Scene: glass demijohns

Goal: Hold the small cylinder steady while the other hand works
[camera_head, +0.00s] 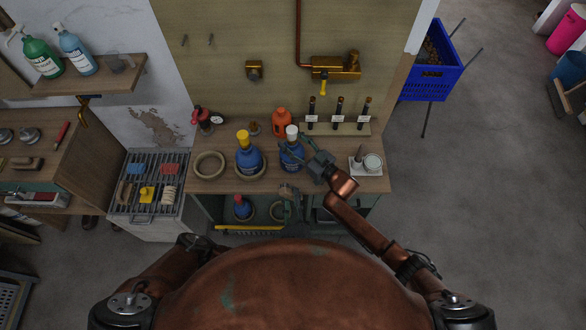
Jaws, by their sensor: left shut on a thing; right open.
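A small blue cylinder (291,159) with a white cap stands upright near the front of the wooden bench. A second blue cylinder (248,160) with a yellow cap stands to the left in a ring.
An orange container (281,122) stands close behind the cylinder. An empty ring (209,165) lies at the bench's left. A rack (338,127) of dark upright tools is at the back right, and a small tray (366,163) lies at the right. A grill (147,184) stands left of the bench.

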